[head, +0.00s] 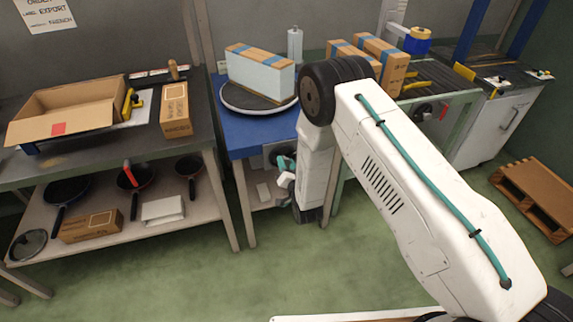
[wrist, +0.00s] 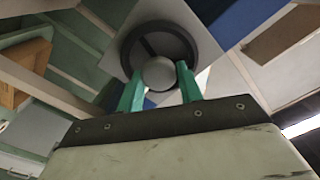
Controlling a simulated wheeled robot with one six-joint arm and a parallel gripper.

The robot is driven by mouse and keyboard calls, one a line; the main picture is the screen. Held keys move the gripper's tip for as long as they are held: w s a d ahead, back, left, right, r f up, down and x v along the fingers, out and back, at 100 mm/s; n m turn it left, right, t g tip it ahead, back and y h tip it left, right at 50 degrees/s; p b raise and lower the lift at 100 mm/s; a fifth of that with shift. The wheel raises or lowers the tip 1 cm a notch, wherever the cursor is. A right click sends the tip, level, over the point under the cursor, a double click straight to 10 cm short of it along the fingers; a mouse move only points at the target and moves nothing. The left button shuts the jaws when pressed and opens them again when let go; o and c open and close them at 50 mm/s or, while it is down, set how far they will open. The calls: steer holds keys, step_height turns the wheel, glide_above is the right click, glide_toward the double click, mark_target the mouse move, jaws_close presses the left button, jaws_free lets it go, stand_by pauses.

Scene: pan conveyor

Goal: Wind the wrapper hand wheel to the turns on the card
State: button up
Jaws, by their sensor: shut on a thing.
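The hand wheel (wrist: 183,31) shows in the wrist view as a dark ring with a spoke on a light square plate. Its round grey knob (wrist: 159,73) sits between the teal fingers of my gripper (wrist: 158,88), which is shut on it. In the head view my gripper (head: 284,168) is at the front of the blue wrapper table (head: 243,138), and the wheel is mostly hidden there. A box with blue bands (head: 262,76) stands on the wrapper's round turntable (head: 237,101). An order card (head: 45,14) hangs on the wall at top left, cut off by the frame; I cannot read turns on it.
The left bench (head: 100,145) holds an open carton (head: 65,108) and a small closed box (head: 175,110), with pans on its lower shelf. Banded boxes (head: 380,62) stand near the roller conveyor (head: 437,76). A pallet (head: 540,190) lies at right. Green floor is open in front.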

steer(key=shift+m, duration=1.2)
steer(key=o, duration=1)
steer(key=shift+s+d, duration=0.1)
steer(key=v, duration=0.7)
steer(key=shift+s+d, duration=0.1)
steer(key=shift+s, duration=0.2)
